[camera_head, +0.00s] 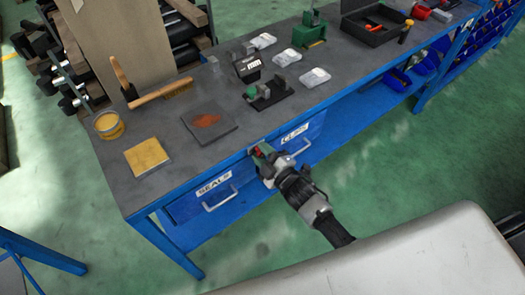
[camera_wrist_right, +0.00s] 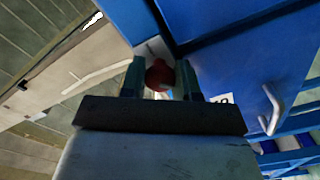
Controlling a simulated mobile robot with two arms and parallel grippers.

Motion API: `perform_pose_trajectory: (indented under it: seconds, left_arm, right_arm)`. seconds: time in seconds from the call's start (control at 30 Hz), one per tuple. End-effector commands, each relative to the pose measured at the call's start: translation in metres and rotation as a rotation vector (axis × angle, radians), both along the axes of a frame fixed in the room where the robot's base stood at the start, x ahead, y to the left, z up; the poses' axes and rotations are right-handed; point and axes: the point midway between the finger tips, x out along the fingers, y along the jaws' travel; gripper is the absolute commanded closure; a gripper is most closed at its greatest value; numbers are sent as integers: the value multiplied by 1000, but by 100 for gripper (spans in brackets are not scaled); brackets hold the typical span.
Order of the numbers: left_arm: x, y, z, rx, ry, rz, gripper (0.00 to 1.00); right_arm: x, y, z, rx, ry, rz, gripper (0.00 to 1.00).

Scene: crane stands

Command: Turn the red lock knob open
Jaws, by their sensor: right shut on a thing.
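The red lock knob (camera_wrist_right: 159,75) sits on the blue bench front, between the two drawers. My right gripper (camera_wrist_right: 161,80) is shut on it, with one finger on each side of the knob. In the head view the red knob (camera_head: 257,152) shows only as a small spot at the tip of my right gripper (camera_head: 262,156). The drawer marked SEALS (camera_head: 190,207) is on its left and the drawer marked CLIPS (camera_head: 306,143) is on its right. Both look closed. My left gripper is not in view.
The workbench top (camera_head: 165,100) carries a dark plate (camera_head: 207,122) with a rust-coloured patch, a yellow pad (camera_head: 147,157), a tin (camera_head: 109,125), a brush (camera_head: 178,88) and several small parts. Drawer handles (camera_head: 219,201) stick out below the knob's level. Green floor in front is clear.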

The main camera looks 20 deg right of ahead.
Motion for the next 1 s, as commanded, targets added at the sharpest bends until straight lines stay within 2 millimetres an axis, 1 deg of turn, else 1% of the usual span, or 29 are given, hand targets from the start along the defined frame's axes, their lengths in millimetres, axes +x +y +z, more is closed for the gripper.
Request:
perform_pose_trajectory:
  seconds: [0.1, 0.5, 0.7, 1.0]
  left_arm:
    - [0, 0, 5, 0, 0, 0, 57]
    - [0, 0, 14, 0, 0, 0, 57]
    - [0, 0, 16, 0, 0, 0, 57]
    - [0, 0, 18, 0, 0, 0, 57]
  right_arm:
    - [0, 0, 0, 104, 41, -1, 93]
    - [0, 0, -1, 433, 160, 0, 93]
    - [0, 0, -1, 551, 203, 0, 93]
    - [-1, 0, -2, 642, 236, -1, 93]
